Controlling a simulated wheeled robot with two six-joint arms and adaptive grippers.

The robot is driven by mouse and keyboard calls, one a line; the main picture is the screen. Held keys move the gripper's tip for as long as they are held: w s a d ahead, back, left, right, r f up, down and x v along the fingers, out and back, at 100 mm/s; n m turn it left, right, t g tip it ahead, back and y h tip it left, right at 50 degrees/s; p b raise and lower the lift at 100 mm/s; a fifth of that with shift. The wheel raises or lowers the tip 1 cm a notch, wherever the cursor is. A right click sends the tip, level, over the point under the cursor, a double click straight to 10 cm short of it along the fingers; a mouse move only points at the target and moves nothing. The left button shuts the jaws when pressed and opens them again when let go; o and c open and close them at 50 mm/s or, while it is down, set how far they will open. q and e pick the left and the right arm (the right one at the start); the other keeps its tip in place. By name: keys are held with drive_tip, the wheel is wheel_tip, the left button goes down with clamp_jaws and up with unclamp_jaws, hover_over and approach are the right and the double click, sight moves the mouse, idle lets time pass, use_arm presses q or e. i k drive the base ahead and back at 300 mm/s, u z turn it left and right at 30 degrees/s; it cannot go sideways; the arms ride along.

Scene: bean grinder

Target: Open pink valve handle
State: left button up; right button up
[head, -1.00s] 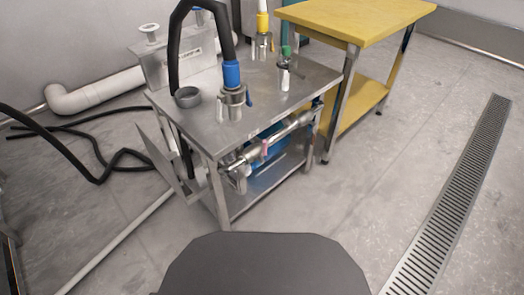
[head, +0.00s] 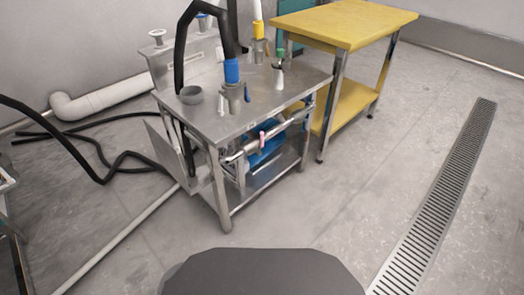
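The pink valve handle (head: 262,140) is a small pink piece standing about upright on the metal pipe (head: 240,154) under the steel table's top. It shows near the middle of the head view, on the table's front side. Which way the valve is set is too small to tell. Neither of my grippers is in view, so nothing is seen touching the handle.
The steel table (head: 235,118) carries hoses with blue and yellow fittings. A yellow table (head: 345,22) stands behind it to the right. Black hoses (head: 75,155) and a pipe lie on the left. Floor right of the table is clear up to a drain grate (head: 440,190).

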sight(261, 134)
drive_tip(key=u, duration=0.8)
drive_tip(key=k, duration=0.1)
drive_tip(key=z, duration=1.7)
drive_tip(key=i, duration=0.55)
drive_tip(key=u, duration=2.45)
